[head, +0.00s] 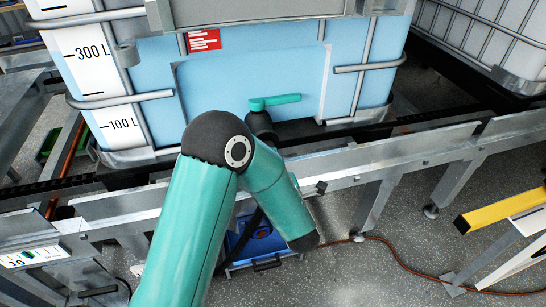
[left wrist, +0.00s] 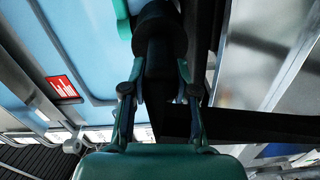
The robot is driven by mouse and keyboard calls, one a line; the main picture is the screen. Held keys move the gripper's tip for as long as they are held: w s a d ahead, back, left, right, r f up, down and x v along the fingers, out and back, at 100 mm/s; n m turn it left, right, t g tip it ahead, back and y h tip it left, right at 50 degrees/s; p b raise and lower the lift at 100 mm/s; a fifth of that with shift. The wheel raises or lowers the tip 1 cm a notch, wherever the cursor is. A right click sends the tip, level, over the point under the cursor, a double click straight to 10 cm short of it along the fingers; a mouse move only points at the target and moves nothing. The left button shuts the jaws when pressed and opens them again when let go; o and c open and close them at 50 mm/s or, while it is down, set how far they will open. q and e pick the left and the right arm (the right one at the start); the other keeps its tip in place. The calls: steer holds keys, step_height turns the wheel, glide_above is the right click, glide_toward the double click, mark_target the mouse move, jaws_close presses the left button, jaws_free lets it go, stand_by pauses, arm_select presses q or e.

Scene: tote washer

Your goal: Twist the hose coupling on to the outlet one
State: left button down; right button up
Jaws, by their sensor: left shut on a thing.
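The outlet (head: 260,125) is a black fitting low on the front of the pale blue tank, with a green lever handle (head: 276,102) above it. In the head view my green left arm covers the outlet's lower part, and my left gripper is hidden. In the left wrist view my left gripper (left wrist: 160,95) is shut on the black hose coupling (left wrist: 160,65), one finger on each side. A wide black cylinder (left wrist: 160,28) lies in line just beyond the coupling; dark on dark, I cannot tell whether they are joined. My right gripper is out of view.
A metal conveyor rail (head: 400,155) runs in front of the tank (head: 250,75). A blue case (head: 258,243) sits on the floor below it. An orange cable (head: 400,262) crosses the floor. A yellow bar (head: 500,211) stands at right.

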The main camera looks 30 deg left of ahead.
arm_select(q)
steer(key=shift+w+r+m+p, duration=0.1)
steer(key=shift+r+m+p, duration=0.05)
steer(key=shift+m+p, duration=0.6)
steer(key=shift+r+m+p, duration=0.15)
steer(key=shift+m+p, duration=0.6)
steer(key=m+p, duration=0.3)
steer(key=shift+m, duration=0.3)
steer(key=shift+m+p, duration=0.75)
steer(key=shift+m, duration=0.35)
steer(key=shift+f+m, duration=0.1)
steer(key=shift+m, duration=0.5)
steer(key=shift+f, duration=0.1)
steer(key=shift+p, duration=0.3)
